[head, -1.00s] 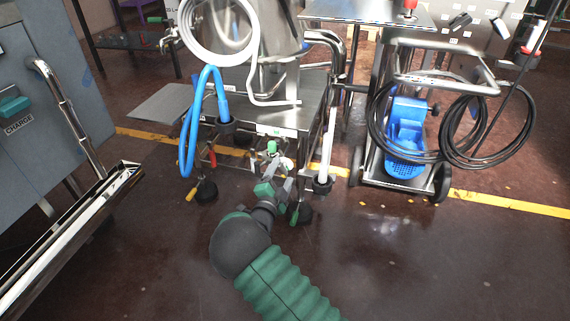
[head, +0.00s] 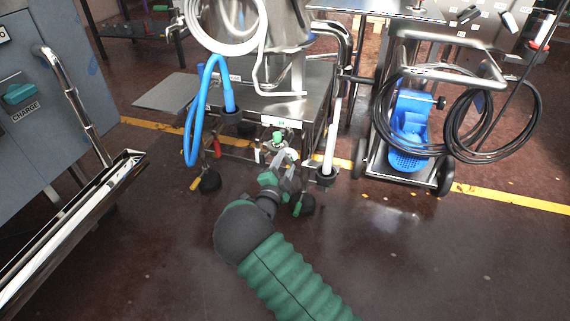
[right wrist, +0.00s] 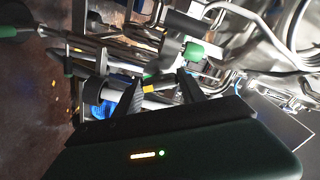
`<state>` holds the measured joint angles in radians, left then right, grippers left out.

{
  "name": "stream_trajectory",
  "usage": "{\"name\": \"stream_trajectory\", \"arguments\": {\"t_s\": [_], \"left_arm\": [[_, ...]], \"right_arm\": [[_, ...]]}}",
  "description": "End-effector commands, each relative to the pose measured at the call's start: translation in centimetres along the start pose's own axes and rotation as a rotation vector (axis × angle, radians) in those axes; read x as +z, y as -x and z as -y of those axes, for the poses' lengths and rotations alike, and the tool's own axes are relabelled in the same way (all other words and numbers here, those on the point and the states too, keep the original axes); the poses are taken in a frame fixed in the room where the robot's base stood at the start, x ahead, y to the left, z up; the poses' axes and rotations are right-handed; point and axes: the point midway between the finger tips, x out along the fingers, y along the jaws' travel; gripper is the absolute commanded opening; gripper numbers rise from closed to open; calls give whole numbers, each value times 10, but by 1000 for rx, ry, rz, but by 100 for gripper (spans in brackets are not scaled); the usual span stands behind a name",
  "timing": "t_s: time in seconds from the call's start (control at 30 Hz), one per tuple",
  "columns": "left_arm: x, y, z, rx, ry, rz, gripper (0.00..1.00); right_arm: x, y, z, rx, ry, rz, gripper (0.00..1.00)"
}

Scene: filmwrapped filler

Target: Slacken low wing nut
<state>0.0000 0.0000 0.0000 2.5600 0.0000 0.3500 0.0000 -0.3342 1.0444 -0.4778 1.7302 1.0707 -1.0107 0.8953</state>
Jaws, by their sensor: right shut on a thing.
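My right gripper (head: 286,166) reaches in low at the front of a steel bench (head: 290,103), by a metal pipe fitting with a green cap (head: 279,138). In the right wrist view the two dark fingers (right wrist: 160,90) stand a little apart, closed on a small part between them. That part is at the wing nut's place on the fitting, but it is too small and too hidden to make out its wings. The green cap also shows just beyond the fingers in the right wrist view (right wrist: 193,52). My left gripper is not in view.
A blue hose (head: 190,125) hangs at the bench's left side, and casters stand beside my gripper. A trolley with a blue pump (head: 408,130) and black hose coils is at right. A grey cabinet (head: 50,90) with a rail is at left. The front floor is clear.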

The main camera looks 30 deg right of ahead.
Motion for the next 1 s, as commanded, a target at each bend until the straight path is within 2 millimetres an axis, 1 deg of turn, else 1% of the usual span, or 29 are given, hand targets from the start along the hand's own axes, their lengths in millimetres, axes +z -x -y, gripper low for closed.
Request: {"name": "stream_trajectory", "arguments": {"t_s": [0.17,0.37,0.6,1.0], "left_arm": [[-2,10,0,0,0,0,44],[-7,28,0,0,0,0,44],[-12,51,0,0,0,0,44],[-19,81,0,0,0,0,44]], "right_arm": [[-2,1,-1,7,62,-1,7],[-3,1,0,9,196,0,7],[-3,1,0,9,417,1,7],[-2,1,-2,9,796,3,7]]}}
